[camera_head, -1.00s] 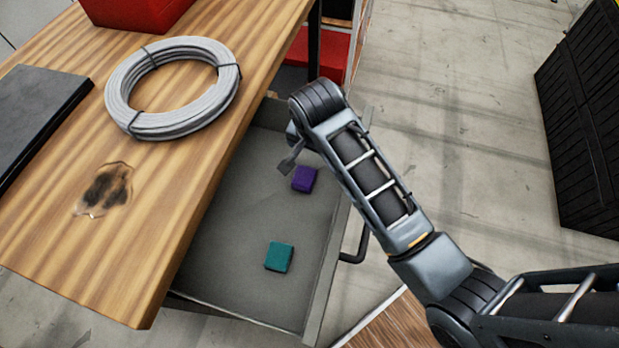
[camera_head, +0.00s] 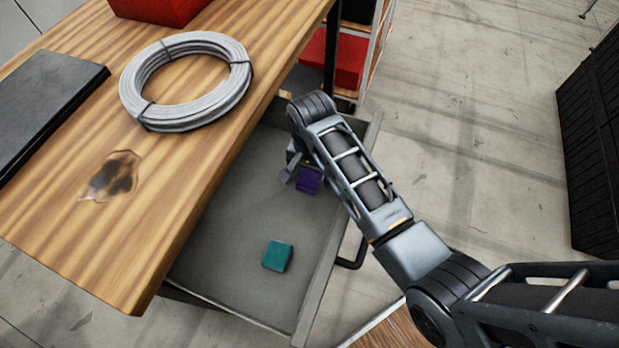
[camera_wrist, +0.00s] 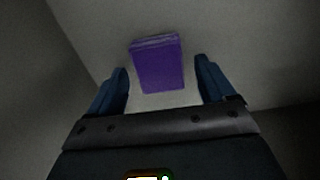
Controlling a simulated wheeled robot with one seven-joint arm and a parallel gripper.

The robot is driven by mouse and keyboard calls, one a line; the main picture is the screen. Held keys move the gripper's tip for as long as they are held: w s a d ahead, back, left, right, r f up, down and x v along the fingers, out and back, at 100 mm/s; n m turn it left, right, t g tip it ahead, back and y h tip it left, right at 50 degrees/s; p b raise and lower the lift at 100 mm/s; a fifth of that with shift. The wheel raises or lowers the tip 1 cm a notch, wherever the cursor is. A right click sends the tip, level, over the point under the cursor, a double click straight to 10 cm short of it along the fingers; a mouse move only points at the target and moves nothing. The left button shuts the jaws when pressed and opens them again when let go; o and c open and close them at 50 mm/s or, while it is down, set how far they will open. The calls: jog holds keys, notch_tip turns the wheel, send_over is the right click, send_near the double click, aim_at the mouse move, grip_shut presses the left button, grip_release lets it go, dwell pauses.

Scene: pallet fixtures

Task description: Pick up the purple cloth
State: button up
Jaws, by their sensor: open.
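The purple cloth (camera_head: 308,181) is a small folded block lying on the floor of the open grey drawer (camera_head: 232,222). In the wrist view the purple cloth (camera_wrist: 158,64) lies ahead of my gripper (camera_wrist: 162,78), between the lines of its two fingers and a little beyond the tips. The fingers are apart, with clear room on both sides of the cloth. In the head view my gripper (camera_head: 297,172) reaches down into the drawer just left of the cloth, and my arm partly hides the area.
A teal cloth (camera_head: 277,255) lies nearer in the same drawer. The wooden tabletop (camera_head: 180,215) overhangs the drawer's left side, carrying a grey cable coil (camera_head: 142,105), a dark flat case (camera_head: 45,95) and a red box (camera_head: 160,8). The drawer handle (camera_head: 355,258) sticks out at right.

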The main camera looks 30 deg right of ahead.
aim_at(310, 175)
jog(key=shift+f, duration=0.2)
jog(key=c, duration=1.1)
jog(key=shift+r, duration=0.15)
notch_tip(310, 175, up, 10)
jog(key=shift+f, duration=0.1)
